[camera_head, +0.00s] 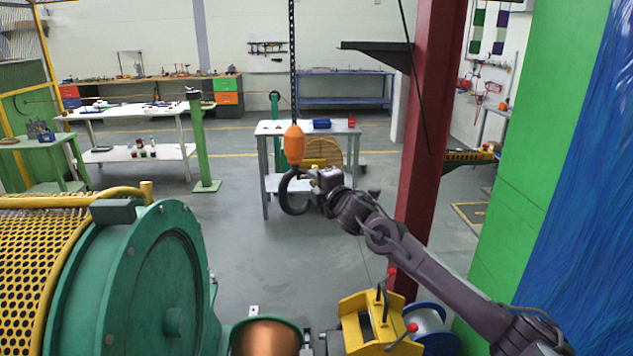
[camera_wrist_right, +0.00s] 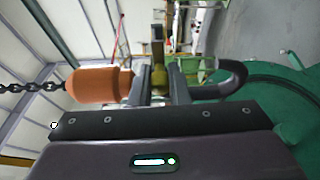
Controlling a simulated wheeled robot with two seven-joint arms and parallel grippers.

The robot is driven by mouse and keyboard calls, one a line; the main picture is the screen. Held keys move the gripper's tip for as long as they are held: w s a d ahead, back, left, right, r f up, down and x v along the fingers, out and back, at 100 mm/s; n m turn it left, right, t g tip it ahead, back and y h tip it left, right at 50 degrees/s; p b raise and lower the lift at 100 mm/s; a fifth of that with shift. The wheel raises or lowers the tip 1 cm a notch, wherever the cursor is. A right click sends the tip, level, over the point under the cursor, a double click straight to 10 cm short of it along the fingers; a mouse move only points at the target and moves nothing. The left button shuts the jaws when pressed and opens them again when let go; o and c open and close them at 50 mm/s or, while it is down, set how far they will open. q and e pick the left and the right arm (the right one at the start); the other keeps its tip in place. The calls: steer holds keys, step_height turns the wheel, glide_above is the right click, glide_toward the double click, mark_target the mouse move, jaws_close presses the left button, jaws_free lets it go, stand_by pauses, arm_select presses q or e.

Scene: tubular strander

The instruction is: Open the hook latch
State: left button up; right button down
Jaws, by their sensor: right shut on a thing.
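A crane hook (camera_head: 290,200) with a dark curved body hangs below an orange block (camera_head: 294,143) on a black chain (camera_head: 292,60). In the right wrist view the orange block (camera_wrist_right: 98,86) lies at the left and the hook's dark curve (camera_wrist_right: 232,80) at the right. My right gripper (camera_head: 318,184) is at the hook's upper right side. In the wrist view my right gripper (camera_wrist_right: 159,80) is shut on a yellowish piece, the hook latch (camera_wrist_right: 159,76), between its two fingers. The latch's exact angle is hard to tell. My left gripper is not in view.
A green drum machine (camera_head: 130,290) with a yellow mesh guard stands at the left front. A red column (camera_head: 428,120) rises behind my right arm. A yellow lifting frame (camera_head: 375,322) is at the bottom. A white table (camera_head: 275,128) stands behind the hook.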

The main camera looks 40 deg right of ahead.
stand_by(0.4)
steer(key=c, duration=1.4)
jaws_free()
steer(key=shift+o, duration=0.2)
steer(key=shift+s+f+b, duration=0.15)
steer(key=shift+s+b, duration=0.2)
steer(key=shift+s, duration=0.15)
steer(key=s+a+b, duration=0.1)
steer(key=s+b, duration=0.2)
steer(key=s, duration=0.3)
steer(key=shift+s+a+r, duration=0.15)
steer(key=shift+s+r, duration=0.1)
steer(key=shift+s, duration=0.1)
